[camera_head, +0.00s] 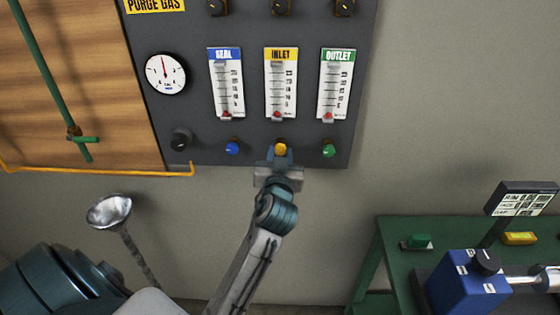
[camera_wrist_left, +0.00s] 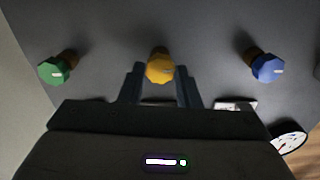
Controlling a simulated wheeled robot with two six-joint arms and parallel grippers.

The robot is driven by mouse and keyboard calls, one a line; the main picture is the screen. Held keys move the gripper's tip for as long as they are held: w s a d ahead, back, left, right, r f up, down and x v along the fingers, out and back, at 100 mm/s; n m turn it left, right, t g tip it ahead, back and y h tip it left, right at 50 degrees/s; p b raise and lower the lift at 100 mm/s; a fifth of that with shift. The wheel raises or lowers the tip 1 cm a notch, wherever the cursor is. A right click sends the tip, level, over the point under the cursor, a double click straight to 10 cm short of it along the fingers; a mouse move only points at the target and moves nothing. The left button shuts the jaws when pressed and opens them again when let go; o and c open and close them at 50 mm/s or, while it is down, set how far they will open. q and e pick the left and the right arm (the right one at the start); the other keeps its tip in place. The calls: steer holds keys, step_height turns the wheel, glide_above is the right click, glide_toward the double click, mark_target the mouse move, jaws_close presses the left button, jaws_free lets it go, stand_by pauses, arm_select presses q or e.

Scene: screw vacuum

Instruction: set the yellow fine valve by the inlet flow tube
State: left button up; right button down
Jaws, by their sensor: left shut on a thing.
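The yellow fine valve (camera_head: 280,149) sits on the dark panel below the inlet flow tube (camera_head: 280,90), which has a yellow INLET label. The tube's red float is near the bottom of its scale. My left gripper (camera_head: 280,157) reaches up from below and is shut on the yellow valve. In the left wrist view the yellow valve (camera_wrist_left: 160,68) stands between the two fingers, with its white pointer mark showing. The sides of the knob against the fingers are hard to make out. My right gripper is not in view.
A blue valve (camera_head: 232,148) and a green valve (camera_head: 328,151) flank the yellow one, with a black knob (camera_head: 181,138) further left. The seal tube (camera_head: 226,84), outlet tube (camera_head: 335,84) and round gauge (camera_head: 165,73) are above. A green bench (camera_head: 386,262) stands lower right.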

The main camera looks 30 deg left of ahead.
arm_select(q)
steer(key=n+b, duration=0.3)
steer(key=b, duration=0.1)
steer(key=n+b, duration=0.2)
steer(key=shift+f+n, duration=0.25)
steer(key=shift+n, duration=0.05)
steer(key=shift+n+b, duration=0.7)
steer(key=shift+r+n+b, duration=0.1)
steer(key=shift+n+b, duration=0.45)
steer(key=shift+n, duration=0.15)
steer(key=shift+r+n+b, duration=0.1)
steer(key=shift+n+b, duration=0.45)
steer(key=shift+n, duration=0.25)
steer(key=shift+r, duration=0.1)
